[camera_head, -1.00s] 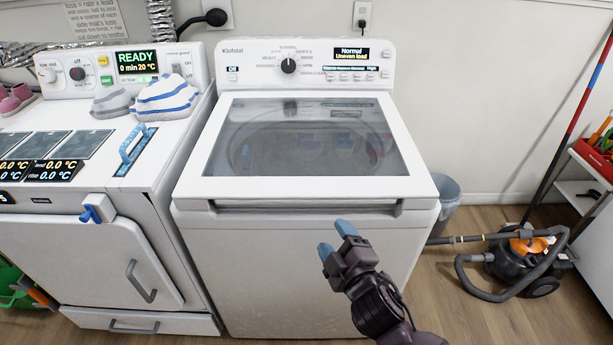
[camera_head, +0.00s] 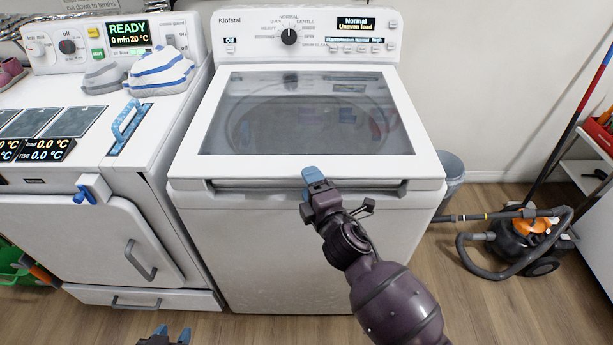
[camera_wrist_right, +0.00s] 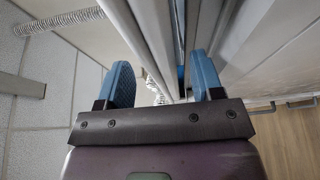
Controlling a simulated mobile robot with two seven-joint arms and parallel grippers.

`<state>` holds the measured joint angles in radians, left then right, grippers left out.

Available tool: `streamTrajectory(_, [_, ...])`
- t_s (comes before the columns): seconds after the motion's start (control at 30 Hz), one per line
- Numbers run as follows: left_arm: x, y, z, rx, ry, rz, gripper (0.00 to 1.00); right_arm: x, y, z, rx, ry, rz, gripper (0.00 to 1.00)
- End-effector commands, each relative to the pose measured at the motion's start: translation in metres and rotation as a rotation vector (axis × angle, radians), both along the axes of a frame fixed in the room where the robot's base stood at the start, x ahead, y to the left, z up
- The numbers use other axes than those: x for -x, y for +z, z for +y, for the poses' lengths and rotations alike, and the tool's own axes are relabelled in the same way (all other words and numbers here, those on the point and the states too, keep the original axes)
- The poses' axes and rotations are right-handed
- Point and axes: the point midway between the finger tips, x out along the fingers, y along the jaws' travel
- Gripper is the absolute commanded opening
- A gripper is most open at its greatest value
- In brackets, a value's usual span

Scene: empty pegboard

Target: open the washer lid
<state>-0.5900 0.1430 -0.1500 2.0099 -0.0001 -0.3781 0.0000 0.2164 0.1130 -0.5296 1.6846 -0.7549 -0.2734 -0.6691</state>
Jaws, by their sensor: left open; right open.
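The white top-load washer (camera_head: 300,250) stands in the middle of the head view. Its lid (camera_head: 300,165), white with a dark glass window, lies shut. A recessed grip slot (camera_head: 250,187) runs under the lid's front edge. My right gripper (camera_head: 313,174) is at this front edge, near the middle of the slot. In the right wrist view my right gripper (camera_wrist_right: 163,82) is open, with white and grey edges of the washer showing between and beyond its blue fingers. I cannot tell whether they touch. My left gripper (camera_head: 172,334) is low at the bottom edge, open, clear of the washer.
A grey bin (camera_head: 450,175) and a vacuum cleaner (camera_head: 525,240) are on the right. The floor in front is free.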

Motion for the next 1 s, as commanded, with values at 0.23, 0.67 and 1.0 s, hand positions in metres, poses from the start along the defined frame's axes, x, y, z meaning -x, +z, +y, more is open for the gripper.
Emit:
streamTrajectory(0.23, [-0.003,-0.002,-0.001,0.0,-0.002,-0.003,0.43,-0.023,-0.001,0.009,-0.002,0.0,0.001,0.61])
streamTrajectory(0.67, [0.001,-0.003,0.0,0.0,-0.001,0.004,0.43,-0.027,0.0,0.011,-0.002,0.0,0.001,0.55])
streamTrajectory(1.0, [0.001,-0.003,0.0,-0.001,-0.002,0.004,0.43,-0.027,0.0,0.011,-0.002,0.0,0.001,0.02])
